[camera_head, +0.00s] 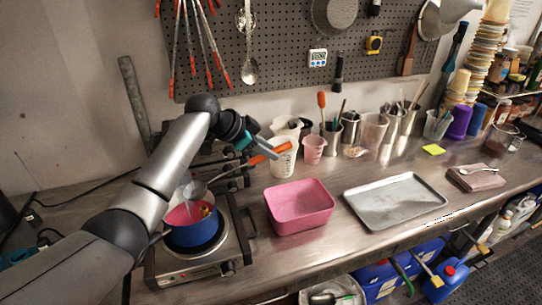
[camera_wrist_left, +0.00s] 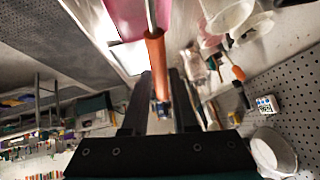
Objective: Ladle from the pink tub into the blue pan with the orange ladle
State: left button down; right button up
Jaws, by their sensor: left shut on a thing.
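The blue pan (camera_head: 194,237) stands on a hot plate at the left and holds pink-red contents with a small yellow-orange spot. My left gripper (camera_head: 266,150) is shut on the orange handle of the ladle (camera_head: 279,149), to the right of and above the pan. The ladle's metal bowl hangs over the pan; a thin pale streak shows below it, and I cannot tell its contents. In the left wrist view the orange ladle handle (camera_wrist_left: 155,55) lies between my fingers (camera_wrist_left: 160,95). The pink tub (camera_head: 300,224) sits right of the hot plate. My right gripper is out of view.
The hot plate (camera_head: 197,262) has a side handle near the tub. A metal tray (camera_head: 395,200) lies right of the tub. White and pink jugs (camera_head: 314,150) and tool cups stand behind. A folded cloth (camera_head: 476,179) with a spoon lies farther right.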

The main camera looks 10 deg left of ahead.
pick_arm(q)
jog(key=shift+t+h, duration=0.6)
jog(key=shift+h, duration=0.2)
jog(key=shift+s+a+r+b, duration=0.15)
jog(key=shift+a+r, duration=0.1)
jog(key=shift+r, duration=0.4)
jog(key=shift+s+a+r+b, duration=0.15)
jog(key=shift+a+r+b, duration=0.05)
jog(key=shift+r, duration=0.4)
jog(key=shift+s+a+r+b, duration=0.15)
jog(key=shift+a+r, duration=0.1)
jog(key=shift+r, duration=0.4)
jog(key=shift+s+a+r+t+h, duration=0.3)
jog(key=shift+s+a+r+h, duration=0.1)
jog(key=shift+a+r, duration=0.25)
jog(key=s+a+r+n+t+h+b, duration=0.1)
jog(key=s+a+r+t+h+b, duration=0.2)
jog(key=a+b, duration=0.3)
jog(key=s+a+r+n+t+h+b, duration=0.1)
jog(key=s+a+r+t+h+b, duration=0.2)
jog(key=b, duration=0.7)
jog(key=s+a+r, duration=0.2)
jog(key=a, duration=0.2)
jog(key=shift+a+h, duration=0.2)
jog(key=shift+h, duration=0.2)
jog(key=shift+s+r, duration=0.1)
notch_tip(320, 180, up, 5)
jog(key=shift+p, duration=1.1)
